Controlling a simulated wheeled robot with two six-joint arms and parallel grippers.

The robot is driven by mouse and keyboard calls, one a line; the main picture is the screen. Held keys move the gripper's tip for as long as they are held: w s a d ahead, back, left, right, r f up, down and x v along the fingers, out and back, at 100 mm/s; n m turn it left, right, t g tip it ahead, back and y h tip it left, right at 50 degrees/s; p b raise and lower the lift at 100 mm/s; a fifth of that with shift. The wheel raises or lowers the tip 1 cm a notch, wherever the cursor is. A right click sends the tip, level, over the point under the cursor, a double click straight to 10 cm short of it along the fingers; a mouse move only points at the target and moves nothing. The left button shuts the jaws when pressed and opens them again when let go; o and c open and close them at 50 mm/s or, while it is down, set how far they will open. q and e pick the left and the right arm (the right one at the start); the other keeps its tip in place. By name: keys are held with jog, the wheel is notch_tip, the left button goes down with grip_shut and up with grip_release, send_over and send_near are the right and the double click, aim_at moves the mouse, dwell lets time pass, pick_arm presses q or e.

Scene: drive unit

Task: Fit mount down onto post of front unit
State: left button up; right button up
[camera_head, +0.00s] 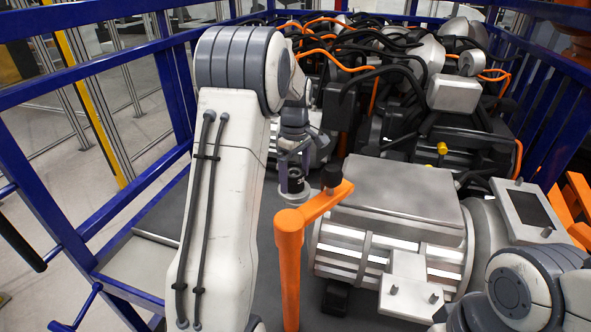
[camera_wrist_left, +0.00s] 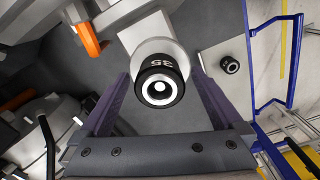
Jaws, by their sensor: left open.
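A black cylinder marked 35, with a pale ring on its end (camera_wrist_left: 161,86), seems to be the mount; it also shows in the head view (camera_head: 295,186). A round pale disc (camera_wrist_left: 160,55) lies behind it. My left gripper (camera_head: 294,175) is open, its purple-grey fingers on either side of the cylinder. I cannot tell whether they touch it. The front unit (camera_head: 395,205) is a silver ribbed housing to the right of the gripper. I cannot tell which part is its post or whether the mount sits on it. My right gripper is out of view.
Blue rails (camera_head: 75,70) enclose the area. Dark machinery with orange and black cables (camera_head: 400,75) fills the back.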

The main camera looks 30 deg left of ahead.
pick_arm(q)
notch_tip(320, 180, up, 11)
jog(key=b, duration=0.1)
jog(key=shift+f+b, duration=0.2)
jog(key=shift+b, duration=0.1)
notch_tip(320, 180, up, 6)
jog(key=p, duration=0.6)
jog(key=shift+p, duration=0.3)
